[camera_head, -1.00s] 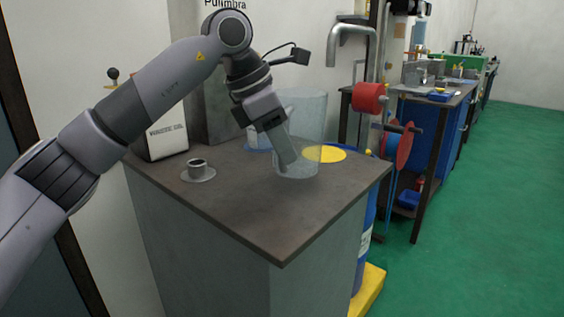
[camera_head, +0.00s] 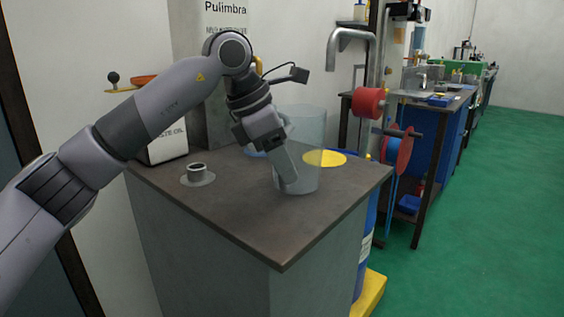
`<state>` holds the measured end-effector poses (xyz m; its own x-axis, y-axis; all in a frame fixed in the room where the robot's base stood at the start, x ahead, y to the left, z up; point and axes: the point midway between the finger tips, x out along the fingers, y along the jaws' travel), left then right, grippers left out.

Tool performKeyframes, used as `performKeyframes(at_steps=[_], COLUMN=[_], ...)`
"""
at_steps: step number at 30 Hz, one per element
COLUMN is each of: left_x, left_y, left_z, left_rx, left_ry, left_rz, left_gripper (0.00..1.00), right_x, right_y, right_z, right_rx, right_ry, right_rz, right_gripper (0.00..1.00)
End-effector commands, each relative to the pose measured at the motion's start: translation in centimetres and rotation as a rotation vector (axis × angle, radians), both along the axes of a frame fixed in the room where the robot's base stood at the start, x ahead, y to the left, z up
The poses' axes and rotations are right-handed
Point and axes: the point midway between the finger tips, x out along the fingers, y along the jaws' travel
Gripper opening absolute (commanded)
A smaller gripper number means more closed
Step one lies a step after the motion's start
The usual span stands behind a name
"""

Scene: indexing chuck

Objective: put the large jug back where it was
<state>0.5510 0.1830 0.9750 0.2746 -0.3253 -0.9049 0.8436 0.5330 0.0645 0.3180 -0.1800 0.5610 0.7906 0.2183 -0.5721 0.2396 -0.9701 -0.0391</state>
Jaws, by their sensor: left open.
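The large jug (camera_head: 310,135) is a tall clear vessel, upright at the middle right of the dark bench top (camera_head: 250,215). Its base appears to rest on the bench, in front of a yellow disc (camera_head: 330,157). A blue disc (camera_head: 252,151) lies behind and to its left, partly hidden by my left gripper. My left gripper (camera_head: 288,182) reaches down at the jug's left side. It is open, with one finger plainly seen; the other finger is not clear. Whether the fingers touch the jug I cannot tell. My right gripper is not in view.
A small grey cup on a round base (camera_head: 197,177) stands at the left of the bench. A white oil container (camera_head: 166,148) is behind it. A red reel (camera_head: 369,102) and a pipe stand beyond the right edge. The bench front is clear.

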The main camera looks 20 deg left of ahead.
Motion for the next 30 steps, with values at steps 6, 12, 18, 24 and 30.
performKeyframes(at_steps=[6,12,18,24,30], left_x=[-1.0,-2.2,-3.0,-3.2,-3.2], left_y=[1.4,2.7,3.6,3.9,3.9], left_z=[3.9,7.8,10.1,10.7,10.7], left_rx=[0.0,-0.001,0.0,0.0,0.0], left_ry=[-0.005,-0.005,-0.002,-0.001,-0.001], left_rz=[0.003,0.001,0.001,0.0,0.0], left_gripper=[0.46,0.46,0.46,0.46,0.46], right_x=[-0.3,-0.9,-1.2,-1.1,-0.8], right_y=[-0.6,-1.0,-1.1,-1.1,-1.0], right_z=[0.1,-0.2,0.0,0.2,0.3], right_rx=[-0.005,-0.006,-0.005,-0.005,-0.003], right_ry=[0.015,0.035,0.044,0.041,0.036], right_rz=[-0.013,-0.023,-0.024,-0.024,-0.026], right_gripper=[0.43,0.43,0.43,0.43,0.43])
